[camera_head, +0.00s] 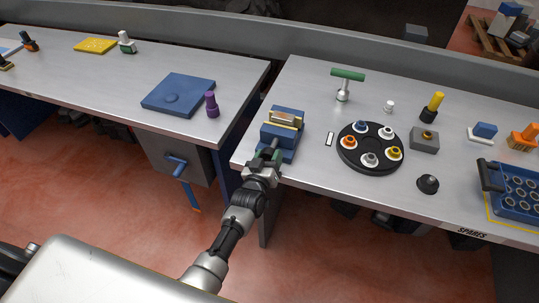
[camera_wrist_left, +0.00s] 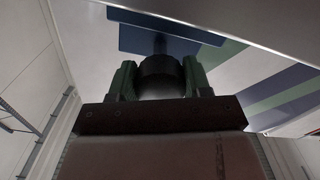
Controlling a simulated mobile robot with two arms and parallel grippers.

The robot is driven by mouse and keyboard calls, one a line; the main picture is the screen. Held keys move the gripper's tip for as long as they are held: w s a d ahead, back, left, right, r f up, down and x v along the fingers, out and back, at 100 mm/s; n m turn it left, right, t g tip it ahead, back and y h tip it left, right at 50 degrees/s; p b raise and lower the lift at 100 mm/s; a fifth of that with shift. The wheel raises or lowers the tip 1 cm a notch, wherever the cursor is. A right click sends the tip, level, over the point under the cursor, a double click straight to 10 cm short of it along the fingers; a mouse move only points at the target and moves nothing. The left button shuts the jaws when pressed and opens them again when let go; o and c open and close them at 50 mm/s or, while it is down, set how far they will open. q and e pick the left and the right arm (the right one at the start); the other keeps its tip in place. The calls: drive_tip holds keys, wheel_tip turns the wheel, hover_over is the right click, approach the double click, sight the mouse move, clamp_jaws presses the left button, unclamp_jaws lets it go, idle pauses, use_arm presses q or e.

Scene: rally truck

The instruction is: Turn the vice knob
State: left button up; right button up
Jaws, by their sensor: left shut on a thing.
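The blue vice (camera_head: 280,133) stands at the near left corner of the right workbench. A gold-coloured piece (camera_head: 284,120) sits at its jaws. My left gripper (camera_head: 262,163) is at the vice's front, at the bench edge. In the left wrist view its two green fingers (camera_wrist_left: 158,80) stand on both sides of a dark round knob (camera_wrist_left: 160,68) and are shut on it. A shaft runs from the knob towards the blue vice body. The knob is mostly hidden by the gripper in the head view. My right gripper is not in view.
A black round tray (camera_head: 372,168) with several coloured fittings lies right of the vice. A green T-handle tool (camera_head: 346,84) stands behind. A gap separates the left bench (camera_head: 120,85) with its blue plate (camera_head: 180,90) and blue-handled clamp (camera_head: 176,163).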

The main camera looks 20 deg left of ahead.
use_arm(q)
drive_tip(key=m, duration=0.5)
drive_tip(key=shift+s+f+m, duration=0.2)
drive_tip(key=shift+f+m, duration=0.1)
drive_tip(key=shift+f, duration=0.1)
drive_tip(key=m, duration=0.5)
drive_tip(key=shift+a, duration=0.1)
drive_tip(key=shift+m, duration=0.3)
drive_tip(key=o, duration=0.9)
drive_tip(key=shift+s+r, duration=0.1)
drive_tip(key=shift+r, duration=0.25)
drive_tip(key=s+b, duration=0.2)
drive_tip(key=s, duration=0.8)
drive_tip(key=shift+s+a, duration=0.15)
drive_tip(key=shift+s, duration=0.25)
